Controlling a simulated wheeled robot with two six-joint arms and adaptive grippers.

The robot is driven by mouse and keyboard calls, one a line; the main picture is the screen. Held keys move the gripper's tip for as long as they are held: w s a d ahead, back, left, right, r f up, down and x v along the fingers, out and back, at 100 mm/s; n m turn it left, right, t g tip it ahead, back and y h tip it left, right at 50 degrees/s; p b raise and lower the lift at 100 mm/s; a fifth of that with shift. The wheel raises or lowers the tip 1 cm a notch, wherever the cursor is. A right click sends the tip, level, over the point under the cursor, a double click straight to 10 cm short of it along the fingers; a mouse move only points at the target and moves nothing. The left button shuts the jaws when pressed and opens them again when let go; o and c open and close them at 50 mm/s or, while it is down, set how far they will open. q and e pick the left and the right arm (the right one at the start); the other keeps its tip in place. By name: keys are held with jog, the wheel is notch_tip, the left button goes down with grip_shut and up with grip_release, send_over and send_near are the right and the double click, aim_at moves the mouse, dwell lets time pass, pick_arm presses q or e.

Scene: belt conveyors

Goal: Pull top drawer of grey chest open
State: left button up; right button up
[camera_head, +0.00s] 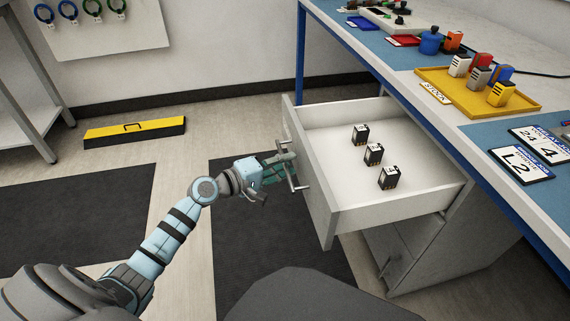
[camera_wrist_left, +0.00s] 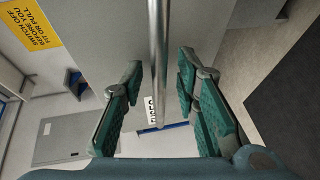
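The grey chest (camera_head: 402,250) stands under the workbench, and its top drawer (camera_head: 330,205) is pulled well out. Three small dark boxes (camera_head: 373,154) stand inside on the drawer's pale floor. The bar handle (camera_head: 294,172) is on the drawer front. My left gripper (camera_head: 281,166) is at this handle. In the left wrist view the metal handle (camera_wrist_left: 158,40) runs between the two green fingers of the left gripper (camera_wrist_left: 160,75), with gaps on both sides. The fingers are spread. My right gripper is not in view.
The workbench (camera_head: 460,117) above holds a yellow tray (camera_head: 455,92) and number plates (camera_head: 522,164). Dark mats (camera_head: 75,220) cover parts of the floor. A lower handle (camera_head: 398,268) shows below the drawer.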

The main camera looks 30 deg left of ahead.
pick_arm(q)
jog(key=v, duration=0.7)
jog(key=shift+s, duration=0.2)
jog(key=shift+a, duration=0.15)
